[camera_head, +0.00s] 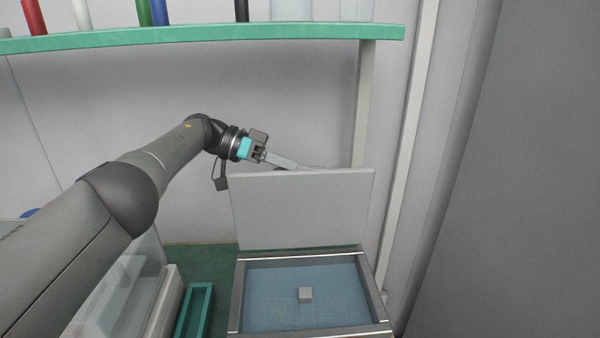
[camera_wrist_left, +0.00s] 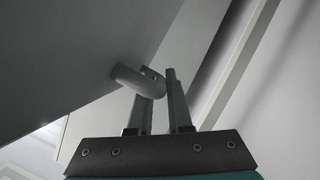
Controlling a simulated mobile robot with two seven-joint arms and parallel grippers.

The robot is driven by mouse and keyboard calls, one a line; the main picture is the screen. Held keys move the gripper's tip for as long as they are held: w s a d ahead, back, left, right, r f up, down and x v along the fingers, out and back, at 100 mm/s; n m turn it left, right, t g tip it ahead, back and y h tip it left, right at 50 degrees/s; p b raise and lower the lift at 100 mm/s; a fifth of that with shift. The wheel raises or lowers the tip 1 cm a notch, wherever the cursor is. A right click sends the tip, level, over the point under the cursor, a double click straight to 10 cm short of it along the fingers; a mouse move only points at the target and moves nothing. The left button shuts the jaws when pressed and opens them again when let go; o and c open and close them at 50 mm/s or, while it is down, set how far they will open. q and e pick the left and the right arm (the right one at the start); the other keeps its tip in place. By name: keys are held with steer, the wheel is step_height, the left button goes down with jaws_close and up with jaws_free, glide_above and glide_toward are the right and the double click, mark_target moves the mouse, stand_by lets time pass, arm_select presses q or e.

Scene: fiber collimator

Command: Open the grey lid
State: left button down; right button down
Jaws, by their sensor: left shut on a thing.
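The grey lid (camera_head: 301,210) stands raised, near upright, at the back edge of a metal-framed box (camera_head: 240,300). My right gripper is not in view.
A green shelf (camera_head: 200,38) with coloured upright items runs above the lid. A green tray (camera_head: 196,310) and a clear case (camera_head: 115,295) stand left of the box. A pale post (camera_head: 408,150) and grey panel (camera_head: 530,180) stand to the right.

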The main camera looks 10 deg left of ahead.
arm_select(q)
steer(key=shift+f, duration=0.15)
steer(key=c, duration=1.1)
jaws_free()
